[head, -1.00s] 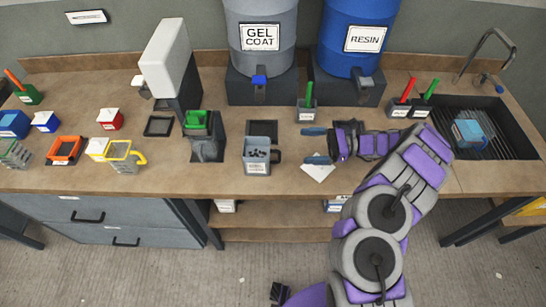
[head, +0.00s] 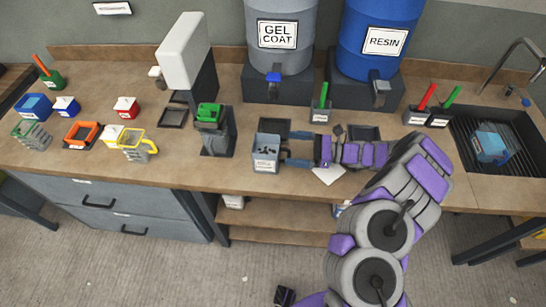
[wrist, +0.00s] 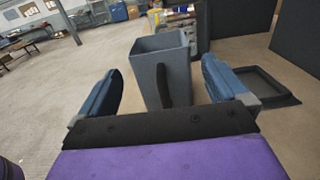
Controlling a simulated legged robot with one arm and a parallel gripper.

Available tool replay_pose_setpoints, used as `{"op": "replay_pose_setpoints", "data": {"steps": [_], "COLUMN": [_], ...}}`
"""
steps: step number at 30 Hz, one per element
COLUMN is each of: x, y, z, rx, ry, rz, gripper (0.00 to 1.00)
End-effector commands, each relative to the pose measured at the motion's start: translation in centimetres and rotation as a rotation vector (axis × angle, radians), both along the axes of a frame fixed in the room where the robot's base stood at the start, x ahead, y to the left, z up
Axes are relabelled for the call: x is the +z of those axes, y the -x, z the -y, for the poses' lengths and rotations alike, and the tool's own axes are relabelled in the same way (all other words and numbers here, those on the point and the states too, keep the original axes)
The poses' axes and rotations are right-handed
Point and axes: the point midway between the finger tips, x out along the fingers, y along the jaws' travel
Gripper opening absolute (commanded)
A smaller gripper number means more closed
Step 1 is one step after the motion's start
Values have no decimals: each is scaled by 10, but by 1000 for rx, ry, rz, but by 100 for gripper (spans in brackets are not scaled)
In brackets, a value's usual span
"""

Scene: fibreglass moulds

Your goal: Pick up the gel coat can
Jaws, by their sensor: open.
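A grey square can (head: 265,158) with a white label stands upright near the counter's front edge, below the gel coat barrel; the label is too small to read. In the wrist view the can (wrist: 148,52) has an open top and a dark handle (wrist: 162,85) facing me. My gripper (head: 288,150) is just right of the can, its two blue fingers spread and pointing at it. In the wrist view my gripper (wrist: 160,80) has one finger on each side of the handle. The fingers are not closed on it; any contact cannot be told.
The grey gel coat barrel (head: 280,55) and blue resin barrel (head: 378,62) stand behind on dark blocks. A grey stand with a green top (head: 211,115) is left of the can. A green-handled holder (head: 321,112) stands behind my gripper. A sink (head: 490,125) is at right.

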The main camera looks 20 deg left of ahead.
Motion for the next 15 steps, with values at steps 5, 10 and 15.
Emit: {"op": "replay_pose_setpoints", "data": {"steps": [5, 10, 15], "x": [-1, -2, -2], "y": [3, 9, 14], "z": [-13, -31, -50], "rx": [4, 7, 5], "ry": [4, -1, -2], "rz": [1, 0, -1], "gripper": [100, 100, 100]}}
